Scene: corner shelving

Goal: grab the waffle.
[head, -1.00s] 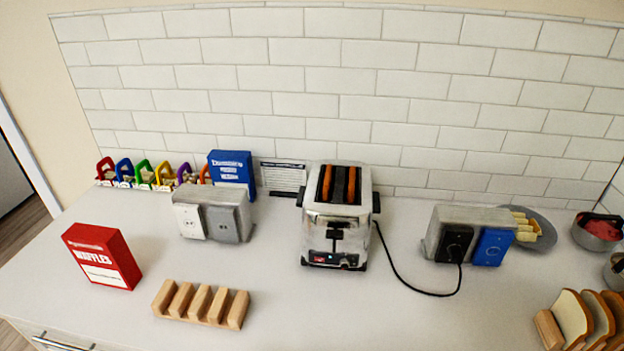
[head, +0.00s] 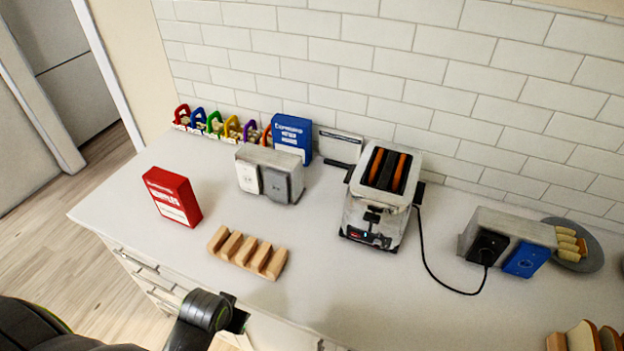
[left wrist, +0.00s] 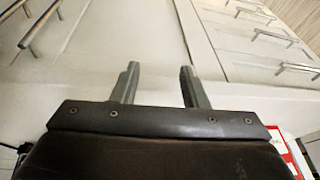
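A red box with white lettering that appears to read waffles (head: 172,196) stands on the left of the counter. It also shows in part at the lower right of the left wrist view (left wrist: 294,160). A silver toaster (head: 377,215) stands mid-counter with orange-brown pieces (head: 388,170) in its slots; I cannot tell if these are waffles. My left gripper (left wrist: 158,85) is open and empty, its two fingers apart in front of cabinet fronts. In the head view my left arm is at the bottom left, by the counter's front edge, clear of the box. My right gripper is out of view.
A wooden slotted rack (head: 247,253) sits empty in front of a grey outlet box (head: 268,174). A black cord runs from the toaster to another outlet box (head: 505,241).

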